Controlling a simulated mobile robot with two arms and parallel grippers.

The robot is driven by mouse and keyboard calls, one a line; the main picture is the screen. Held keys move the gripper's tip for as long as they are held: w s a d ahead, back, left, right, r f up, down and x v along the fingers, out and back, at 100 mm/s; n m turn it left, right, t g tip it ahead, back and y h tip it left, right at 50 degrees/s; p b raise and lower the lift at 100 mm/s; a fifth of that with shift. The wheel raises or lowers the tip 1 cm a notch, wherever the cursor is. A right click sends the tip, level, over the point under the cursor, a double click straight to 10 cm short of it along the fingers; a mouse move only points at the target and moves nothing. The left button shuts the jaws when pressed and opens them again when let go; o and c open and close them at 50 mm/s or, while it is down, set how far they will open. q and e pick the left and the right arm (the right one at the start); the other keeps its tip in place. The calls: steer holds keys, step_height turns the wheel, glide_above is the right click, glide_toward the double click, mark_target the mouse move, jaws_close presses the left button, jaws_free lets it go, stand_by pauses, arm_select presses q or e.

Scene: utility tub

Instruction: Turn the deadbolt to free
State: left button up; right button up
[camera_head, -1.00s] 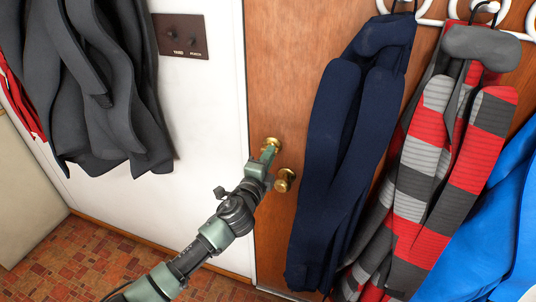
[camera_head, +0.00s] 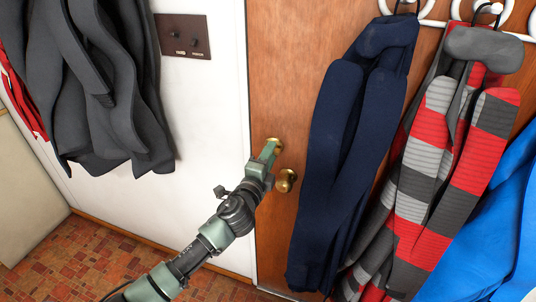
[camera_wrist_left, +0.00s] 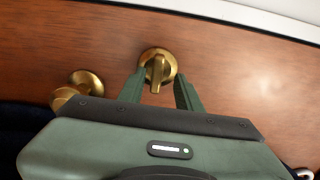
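The brass deadbolt (camera_head: 276,143) is on the wooden door near its left edge, above the round brass knob (camera_head: 286,181). In the left wrist view, the deadbolt (camera_wrist_left: 157,64) shows a thumb-turn standing roughly upright in the picture. My left gripper (camera_head: 268,151) is at the deadbolt and hides part of it in the head view. In the left wrist view, my left gripper (camera_wrist_left: 160,78) has its two green fingers apart, one on each side of the thumb-turn. A gap shows between the thumb-turn and each finger. My right gripper is not in view.
The knob (camera_wrist_left: 85,84) is close beside the left gripper in the wrist view. A navy garment (camera_head: 345,150) and a striped one (camera_head: 435,170) hang on the door to the right. Dark grey garments (camera_head: 100,90) hang on the left.

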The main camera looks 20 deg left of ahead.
arm_select(q)
steer(key=s+b, duration=0.1)
steer(key=s, duration=0.6)
steer(key=shift+s+a+r, duration=0.2)
steer(key=shift+s, duration=0.2)
steer(key=s+a+f+n+g+y, duration=0.1)
steer(key=s+a+f+n+g, duration=0.15)
steer(key=f, duration=1.05)
steer(key=s+a+f+n+g, duration=0.1)
steer(key=a+f+n+g, duration=0.15)
steer(key=f, duration=0.95)
steer(key=s+f+n+g, duration=0.2)
steer(key=s+f, duration=0.3)
steer(key=f, duration=0.3)
steer(key=s+f+n+g, duration=0.1)
steer(key=s+f+g, duration=0.1)
steer(key=s+f, duration=0.45)
steer(key=s+f+n+g, duration=0.2)
steer(key=s+f, duration=0.5)
steer(key=s, duration=0.5)
steer(key=s+d+f+n+g, duration=0.1)
steer(key=s+f+n+g, duration=0.2)
steer(key=s+f, duration=0.4)
steer(key=s+f+n+g, duration=0.3)
steer(key=s+f, duration=0.4)
steer(key=s, duration=0.9)
steer(key=shift+s+d+f, duration=0.25)
steer(key=shift+s+f, duration=0.1)
steer(key=shift+s, duration=0.05)
